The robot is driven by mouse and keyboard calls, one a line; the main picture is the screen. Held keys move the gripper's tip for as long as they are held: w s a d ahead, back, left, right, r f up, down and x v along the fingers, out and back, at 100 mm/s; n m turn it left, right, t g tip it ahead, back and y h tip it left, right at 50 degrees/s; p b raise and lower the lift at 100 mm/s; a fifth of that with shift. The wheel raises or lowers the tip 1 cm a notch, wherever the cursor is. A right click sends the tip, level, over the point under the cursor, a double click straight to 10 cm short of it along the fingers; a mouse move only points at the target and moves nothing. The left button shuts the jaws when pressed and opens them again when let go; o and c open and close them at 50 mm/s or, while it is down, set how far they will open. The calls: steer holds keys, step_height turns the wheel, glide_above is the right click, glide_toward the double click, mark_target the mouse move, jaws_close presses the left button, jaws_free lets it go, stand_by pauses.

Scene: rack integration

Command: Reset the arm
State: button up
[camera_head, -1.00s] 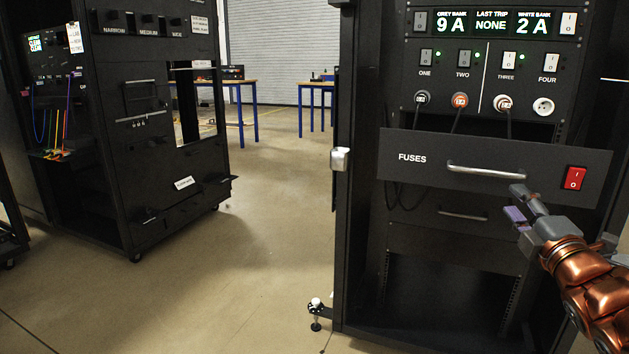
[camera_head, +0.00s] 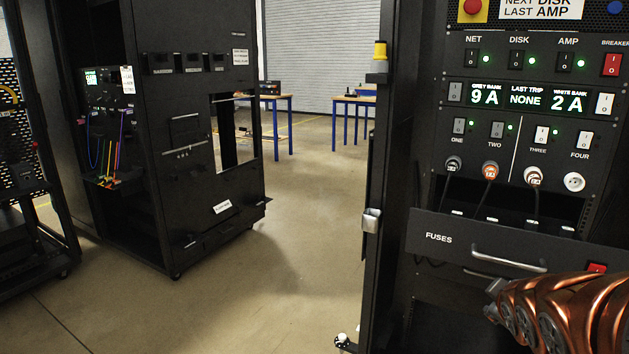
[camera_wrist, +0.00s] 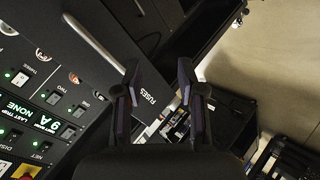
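My gripper (camera_wrist: 158,84) shows in the wrist view with its two purple-padded fingers apart and nothing between them. In the head view my copper arm is at the lower right, in front of the fuses drawer, and the fingers cannot be made out. The black fuses drawer (camera_head: 455,250) has a silver handle (camera_head: 508,258) and stands out from the rack. A red switch (camera_head: 597,268) on its front is partly hidden by my arm. In the wrist view the drawer front (camera_wrist: 120,90) is beside the fingers, with its handle at the upper left.
The rack panel (camera_head: 480,180) above has lit displays, switches and plugs with hanging cables. The open rack door edge (camera_head: 373,180) stands at its left. Another black rack (camera_head: 190,200) is at left, with blue-legged tables (camera_head: 355,100) behind. Bare floor (camera_head: 300,240) lies between the racks.

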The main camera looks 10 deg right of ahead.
steer(key=s+a+r+m+g+y+p, duration=0.1)
steer(key=s+a+r+g+y+p, duration=0.1)
steer(key=s+a+p, duration=0.4)
steer(key=s+a+r+m+g+y+p, duration=0.1)
steer(key=s+a+r+m+g+p, duration=0.1)
steer(key=s+a+r+g+p, duration=0.3)
steer(key=s+a+r+m+g+y+p, duration=0.2)
steer(key=s+a+r+g+p, duration=0.1)
steer(key=s+a+p, duration=0.4)
steer(key=s+a, duration=0.3)
steer(key=a, duration=0.4)
steer(key=shift+s+r+g+y, duration=0.3)
steer(key=shift+s, duration=0.1)
